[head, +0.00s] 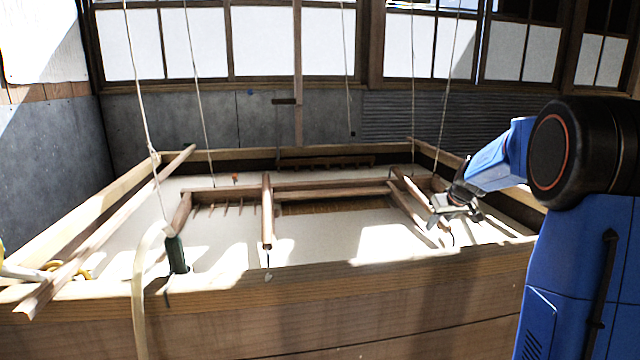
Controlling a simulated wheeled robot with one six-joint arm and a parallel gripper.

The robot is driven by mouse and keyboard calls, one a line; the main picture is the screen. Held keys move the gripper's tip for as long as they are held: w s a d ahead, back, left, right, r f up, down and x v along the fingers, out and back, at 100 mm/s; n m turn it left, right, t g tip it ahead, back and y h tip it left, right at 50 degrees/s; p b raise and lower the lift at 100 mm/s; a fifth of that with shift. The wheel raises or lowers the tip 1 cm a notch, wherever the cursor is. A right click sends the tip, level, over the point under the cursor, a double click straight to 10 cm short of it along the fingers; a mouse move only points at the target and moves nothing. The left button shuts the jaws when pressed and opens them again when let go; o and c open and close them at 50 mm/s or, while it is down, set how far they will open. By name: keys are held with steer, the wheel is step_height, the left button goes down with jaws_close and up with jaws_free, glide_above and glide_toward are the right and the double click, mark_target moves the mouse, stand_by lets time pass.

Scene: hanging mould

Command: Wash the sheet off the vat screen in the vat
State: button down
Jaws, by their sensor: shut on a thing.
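The vat (330,287) is a large wooden trough filled with whitish liquid. The vat screen (330,184) is a wooden frame low in the vat, hung on cords, with its lower part in or level with the liquid. A brown slatted strip (335,207) shows along its far side. I cannot tell a sheet apart from the white liquid and bright sun patches. My gripper (452,212) is at the screen's right end, shut on what looks like its right side bar (412,205). The exact grip is small and partly hidden.
A long pole (110,225) lies along the vat's left rim. A dark green cylinder (177,254) and a pale hose (140,290) are at the near left rim. Cords (198,90) and a hanging wooden post (298,80) come down from above. Windows line the back wall.

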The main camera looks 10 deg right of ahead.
steer(key=shift+f, duration=0.1)
steer(key=shift+w+a, duration=0.1)
steer(key=shift+w, duration=1.4)
step_height(320, 180, up, 22)
steer(key=g, duration=0.1)
steer(key=shift+f+g, duration=0.2)
steer(key=shift+g, duration=0.1)
steer(key=c, duration=1.4)
jaws_free()
